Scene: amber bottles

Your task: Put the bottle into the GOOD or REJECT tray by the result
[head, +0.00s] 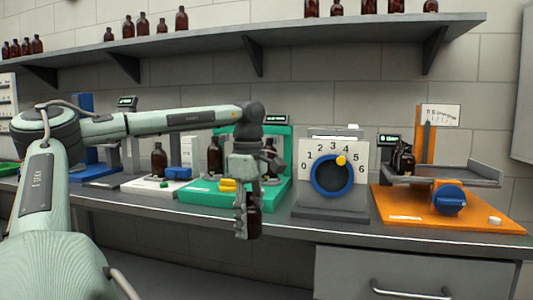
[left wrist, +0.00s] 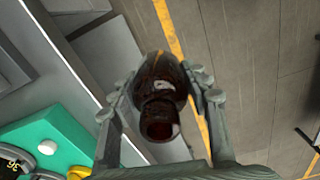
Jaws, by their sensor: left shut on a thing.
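My left gripper (head: 243,225) is shut on an amber bottle (head: 254,218) and holds it in front of the bench edge, below the green station. In the left wrist view the same bottle (left wrist: 160,108) sits between the two fingers, its neck toward the camera. Below it the wrist view shows floor. The words GOOD and REJECT cannot be read on any tray in these frames. My right gripper is not in view.
A shelf (head: 290,33) with several bottles hangs above.

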